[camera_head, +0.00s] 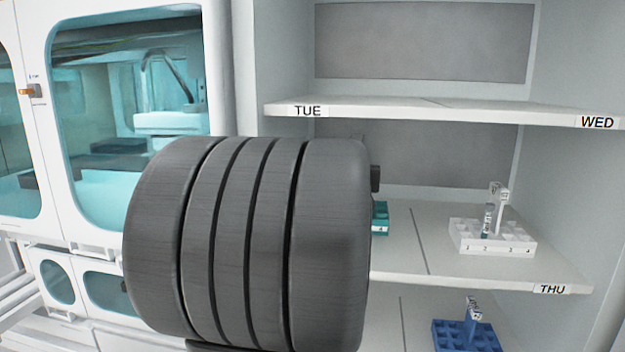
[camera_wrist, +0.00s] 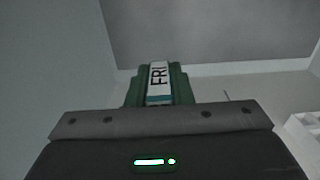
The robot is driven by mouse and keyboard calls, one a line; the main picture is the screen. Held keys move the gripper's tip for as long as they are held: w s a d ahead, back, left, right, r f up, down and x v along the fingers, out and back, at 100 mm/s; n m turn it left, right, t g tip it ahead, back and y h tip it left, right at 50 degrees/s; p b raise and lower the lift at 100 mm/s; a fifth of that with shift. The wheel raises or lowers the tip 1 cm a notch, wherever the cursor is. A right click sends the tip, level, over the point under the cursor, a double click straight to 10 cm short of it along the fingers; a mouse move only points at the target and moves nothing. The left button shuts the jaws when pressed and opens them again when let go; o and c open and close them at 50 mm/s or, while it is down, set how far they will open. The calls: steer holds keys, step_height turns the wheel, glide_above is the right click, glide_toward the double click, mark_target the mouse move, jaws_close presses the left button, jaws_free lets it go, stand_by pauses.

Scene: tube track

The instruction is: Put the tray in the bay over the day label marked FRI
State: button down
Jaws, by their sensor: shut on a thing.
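In the head view a teal tray (camera_head: 380,217) shows only at one corner, on or close above the left part of the middle shelf; my arm hides the rest. In the wrist view my gripper (camera_wrist: 158,97) is shut at an upright white tag (camera_wrist: 159,76) that reads FRI, with a teal strip at its foot. It appears to belong to the teal tray. No shelf label reading FRI is visible.
Shelf labels read TUE (camera_head: 307,111), WED (camera_head: 597,122) and THU (camera_head: 549,289). A white tray (camera_head: 492,238) with tubes stands on the middle shelf's right, above THU. A blue tray (camera_head: 465,337) sits on the shelf below. The upper shelf (camera_head: 440,108) looks bare.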

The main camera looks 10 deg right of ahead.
steer(key=x, duration=0.4)
steer(key=shift+w+d, duration=0.1)
steer(key=shift+w, duration=0.25)
steer(key=shift+f+b, duration=1.5)
steer(key=shift+f, duration=0.25)
steer(key=shift+f, duration=0.2)
steer(key=c, duration=1.3)
jaws_free()
steer(key=shift+r, duration=0.1)
